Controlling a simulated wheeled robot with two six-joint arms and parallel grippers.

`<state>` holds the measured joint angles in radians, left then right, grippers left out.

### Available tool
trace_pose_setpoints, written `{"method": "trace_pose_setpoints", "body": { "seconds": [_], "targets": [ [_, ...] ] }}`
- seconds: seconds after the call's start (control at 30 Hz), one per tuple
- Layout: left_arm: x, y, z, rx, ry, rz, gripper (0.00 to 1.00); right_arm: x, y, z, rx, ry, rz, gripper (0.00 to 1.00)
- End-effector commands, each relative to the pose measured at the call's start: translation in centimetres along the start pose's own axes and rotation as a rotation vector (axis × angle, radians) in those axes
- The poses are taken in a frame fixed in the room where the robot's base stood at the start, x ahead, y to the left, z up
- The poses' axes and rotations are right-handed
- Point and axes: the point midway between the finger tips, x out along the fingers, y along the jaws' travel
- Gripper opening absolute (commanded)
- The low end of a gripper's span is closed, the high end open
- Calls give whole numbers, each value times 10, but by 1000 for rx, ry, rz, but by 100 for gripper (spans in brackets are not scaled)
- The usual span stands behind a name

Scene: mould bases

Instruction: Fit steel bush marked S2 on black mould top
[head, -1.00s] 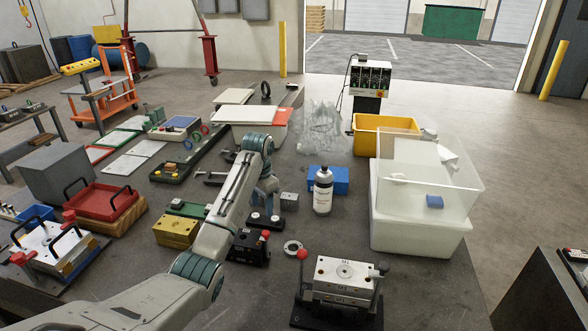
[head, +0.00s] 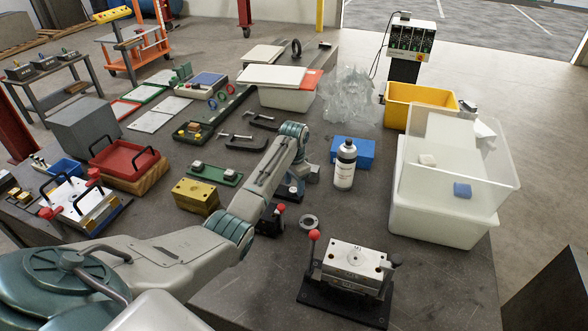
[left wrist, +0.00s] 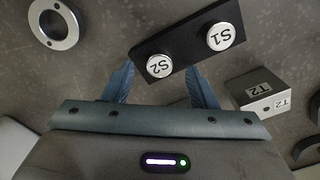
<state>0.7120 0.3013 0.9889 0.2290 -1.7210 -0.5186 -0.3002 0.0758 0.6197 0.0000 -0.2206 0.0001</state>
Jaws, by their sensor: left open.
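The S2 bush (left wrist: 159,66) is a round steel piece standing on a black strip holder (left wrist: 188,48), with the S1 bush (left wrist: 220,37) beside it. My left gripper (left wrist: 158,78) is open and empty, its two blue fingers on either side of S2 in the left wrist view; I cannot tell whether they touch it. In the head view the left gripper (head: 297,176) is over the holder (head: 291,192), partly hiding it. The black mould (head: 269,221) has a red ball knob and is partly hidden behind my left arm. My right gripper is not in view.
A grey T2 block (left wrist: 262,90) is close right of the fingers. A steel ring (head: 309,222) and a silver mould (head: 352,262) lie nearer the front. A bottle (head: 344,165), blue box (head: 364,153) and clear bin (head: 450,165) stand right. A brass block (head: 196,194) is left.

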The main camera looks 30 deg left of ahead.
Motion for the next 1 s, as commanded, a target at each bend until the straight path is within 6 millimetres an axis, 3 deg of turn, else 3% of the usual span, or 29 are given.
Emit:
{"method": "trace_pose_setpoints", "body": {
  "seconds": [0.2,0.47,0.73,1.0],
  "targets": [
    [14,0,0,0,0,-1,52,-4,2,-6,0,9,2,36],
    [15,0,0,0,1,-1,52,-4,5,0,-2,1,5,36],
    [15,0,0,0,1,-1,1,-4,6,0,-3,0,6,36],
    [10,0,0,0,1,-1,1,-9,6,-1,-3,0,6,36]
  ]
}}
